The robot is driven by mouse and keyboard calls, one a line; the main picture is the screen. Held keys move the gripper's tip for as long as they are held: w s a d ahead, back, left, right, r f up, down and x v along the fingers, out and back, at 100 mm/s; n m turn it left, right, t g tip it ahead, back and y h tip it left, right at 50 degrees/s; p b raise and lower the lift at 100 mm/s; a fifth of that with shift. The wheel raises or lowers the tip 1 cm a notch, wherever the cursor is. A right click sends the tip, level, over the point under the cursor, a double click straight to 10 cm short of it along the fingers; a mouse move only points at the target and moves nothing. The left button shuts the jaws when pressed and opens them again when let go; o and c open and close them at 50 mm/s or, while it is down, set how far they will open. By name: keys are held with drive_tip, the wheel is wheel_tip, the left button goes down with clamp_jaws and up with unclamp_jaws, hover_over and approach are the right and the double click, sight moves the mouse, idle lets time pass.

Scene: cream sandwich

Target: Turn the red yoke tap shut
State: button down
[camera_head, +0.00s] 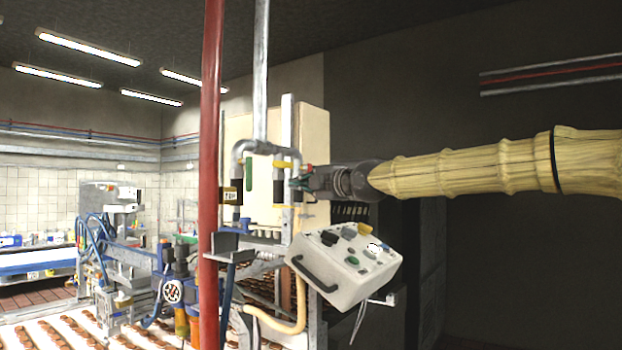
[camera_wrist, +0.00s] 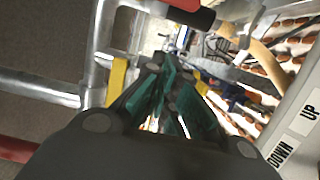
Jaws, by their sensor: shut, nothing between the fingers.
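The red yoke tap is hard to pick out in the head view. A small red part (camera_head: 310,168) shows there beside the pipe yoke (camera_head: 270,150), just above my gripper (camera_head: 298,184). In the wrist view a red piece (camera_wrist: 184,4) with a black sleeve sits at the top edge, only partly in frame. I cannot tell for certain that either is the tap handle. My gripper is shut and empty beside the yoke's right leg; its dark fingers with teal pads also show in the wrist view (camera_wrist: 165,85). Contact with the tap cannot be seen.
A red upright pole (camera_head: 210,180) stands left of the yoke. A white tilted control box (camera_head: 345,268) hangs below my arm; its DOWN and UP labels show in the wrist view (camera_wrist: 300,135). A conveyor with brown sandwich pieces (camera_head: 60,330) runs below.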

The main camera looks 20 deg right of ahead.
drive_tip(key=w+d, duration=0.1)
drive_tip(key=w+p, duration=0.1)
drive_tip(key=w+d+p, duration=0.1)
drive_tip(key=w, duration=0.1)
drive_tip(key=shift+d+f, duration=0.1)
drive_tip(key=shift+d, duration=0.2)
drive_tip(key=shift+f+p, duration=0.15)
drive_tip(key=shift+p, duration=0.25)
